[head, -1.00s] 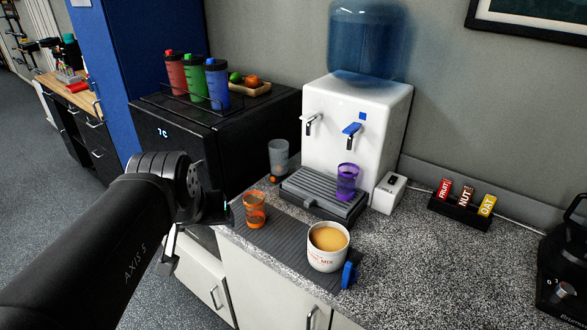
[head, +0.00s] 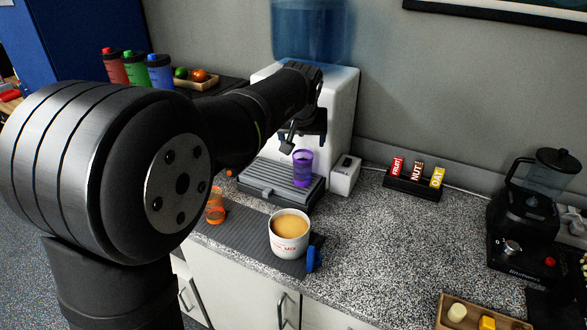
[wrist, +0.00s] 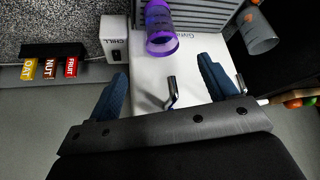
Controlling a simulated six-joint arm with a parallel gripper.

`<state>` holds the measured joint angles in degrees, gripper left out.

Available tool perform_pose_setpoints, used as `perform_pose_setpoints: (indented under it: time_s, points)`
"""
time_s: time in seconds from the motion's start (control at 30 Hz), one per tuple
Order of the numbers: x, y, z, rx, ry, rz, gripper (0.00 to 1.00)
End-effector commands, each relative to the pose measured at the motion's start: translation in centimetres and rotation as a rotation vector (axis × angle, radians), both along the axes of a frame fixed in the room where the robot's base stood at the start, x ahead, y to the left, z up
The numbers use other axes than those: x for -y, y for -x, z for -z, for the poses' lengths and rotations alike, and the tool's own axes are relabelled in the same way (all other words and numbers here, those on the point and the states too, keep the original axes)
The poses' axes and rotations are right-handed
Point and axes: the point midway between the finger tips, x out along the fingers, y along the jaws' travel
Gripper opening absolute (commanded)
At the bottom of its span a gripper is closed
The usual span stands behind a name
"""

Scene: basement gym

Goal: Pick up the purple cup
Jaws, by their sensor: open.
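The purple cup (head: 303,170) is translucent and stands upright on the grey drip tray (head: 262,184) of the white water dispenser (head: 345,112). In the wrist view the cup (wrist: 160,28) lies just beyond my fingertips, roughly in line with the gap between them. My gripper (head: 298,143) is in front of the dispenser, close above the cup. In the wrist view its two blue fingers (wrist: 162,68) are spread apart with nothing held between them. The arm hides part of the dispenser in the head view.
An orange cup (head: 215,207) and a white mug of tan liquid (head: 290,232) stand on the dark mat left and front of the tray. A grey cup (wrist: 258,32) is near the tray. A white box (head: 344,175) stands right of it. A blender (head: 530,215) is far right.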

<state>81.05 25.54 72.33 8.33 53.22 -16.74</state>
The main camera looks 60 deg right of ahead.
Motion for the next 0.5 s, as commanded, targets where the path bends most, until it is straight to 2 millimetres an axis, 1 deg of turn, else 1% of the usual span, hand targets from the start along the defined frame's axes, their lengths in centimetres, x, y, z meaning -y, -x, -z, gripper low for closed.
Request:
perform_pose_setpoints:
  time_s: [0.3, 0.4, 0.5]
  points:
    - [2.9, -1.4, 6.0, -0.001, -0.005, -0.002, 0.78]
    - [3.9, -1.8, 7.7, -0.001, -0.004, -0.001, 0.78]
    - [4.6, -2.0, 8.9, 0.000, -0.002, -0.001, 0.78]
